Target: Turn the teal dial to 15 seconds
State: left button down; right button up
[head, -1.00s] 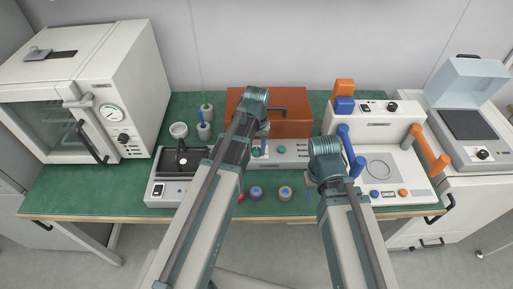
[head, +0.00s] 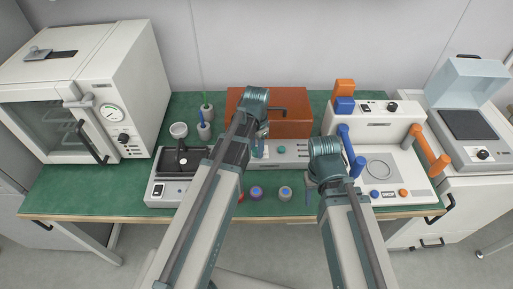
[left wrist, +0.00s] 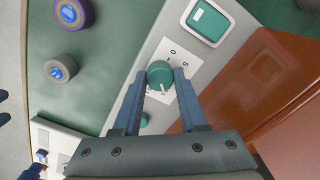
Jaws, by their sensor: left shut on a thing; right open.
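The teal dial (left wrist: 159,73) is round and sits on a white marked plate on a long pale device, seen in the left wrist view. A white mark shows at its lower edge, toward the gripper; the small scale figures are partly covered and hard to read. My left gripper (left wrist: 160,80) has a finger on each side of the dial and is shut on it. In the head view my left gripper (head: 262,133) is over the pale device (head: 296,154), and its wrist hides part of the dial area. My right gripper (head: 312,188) is open and apart from the device, its fingertips barely visible.
A teal square switch (left wrist: 208,22) and a small teal knob (left wrist: 145,121) flank the dial. An orange-brown box (head: 290,124) stands right behind the device. Two small round containers, purple-topped (head: 256,193) and grey (head: 285,193), stand in front.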

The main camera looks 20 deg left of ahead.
dwell(0.3)
pick_arm(q)
jog(key=shift+c, duration=2.2)
grip_release()
jog(key=shift+r, duration=0.15)
pick_arm(e)
jog(key=shift+r, duration=0.15)
pick_arm(q)
notch_tip(320, 180, up, 14)
jog(key=p, duration=1.3)
jog(key=shift+f+p, duration=0.2)
jog(key=shift+p, duration=0.2)
pick_arm(e)
notch_tip(320, 180, up, 14)
jog(key=shift+f, duration=0.25)
